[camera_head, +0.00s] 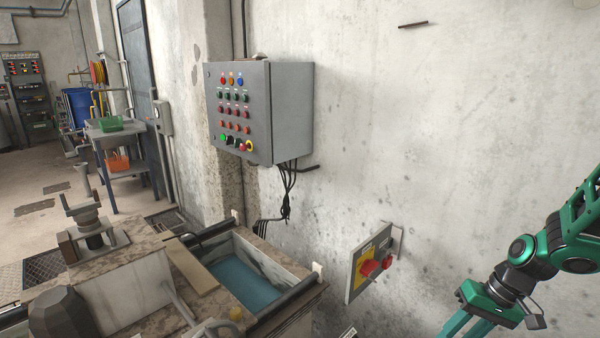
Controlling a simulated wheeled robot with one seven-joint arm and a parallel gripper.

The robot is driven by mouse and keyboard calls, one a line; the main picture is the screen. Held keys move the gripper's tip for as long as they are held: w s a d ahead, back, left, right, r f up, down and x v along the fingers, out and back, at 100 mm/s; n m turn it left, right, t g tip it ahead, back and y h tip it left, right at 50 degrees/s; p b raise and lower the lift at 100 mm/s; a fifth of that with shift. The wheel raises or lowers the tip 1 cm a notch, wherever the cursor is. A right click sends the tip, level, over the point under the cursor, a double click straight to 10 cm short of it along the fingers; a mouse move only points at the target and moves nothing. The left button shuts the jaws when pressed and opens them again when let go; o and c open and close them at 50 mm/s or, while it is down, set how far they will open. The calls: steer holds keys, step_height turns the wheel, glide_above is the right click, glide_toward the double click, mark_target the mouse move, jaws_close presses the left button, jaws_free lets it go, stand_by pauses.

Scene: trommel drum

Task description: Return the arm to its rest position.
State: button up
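My arm enters from the right edge, green and black, and angles down to the left. My gripper (467,326) is at the bottom right, in front of the bare concrete wall. Its teal fingers run off the bottom edge, so the tips are hidden and I cannot tell whether they are open or shut. Nothing held shows in the visible part.
A small switch panel (358,281) with red knobs stands out from the wall, left of my gripper. A grey control box (291,112) hangs higher up. A stone-topped unit with a blue-bottomed basin (238,278) fills the lower left. The upper right wall is mostly bare.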

steer(key=s+d+r+m+h, duration=0.2)
steer(key=s+d+r, duration=0.1)
steer(key=s+r, duration=0.4)
steer(key=s+d+r+m+h, duration=0.2)
steer(key=s+d+r, duration=0.1)
steer(key=s+r, duration=0.4)
steer(key=s, duration=0.3)
steer(key=shift+s+d+m+g, duration=0.2)
steer(key=shift+s+m+g, duration=0.1)
steer(key=shift+s, duration=0.05)
steer(key=shift+w+f+h, duration=0.2)
steer(key=shift+w+h, duration=0.1)
steer(key=shift+w, duration=0.35)
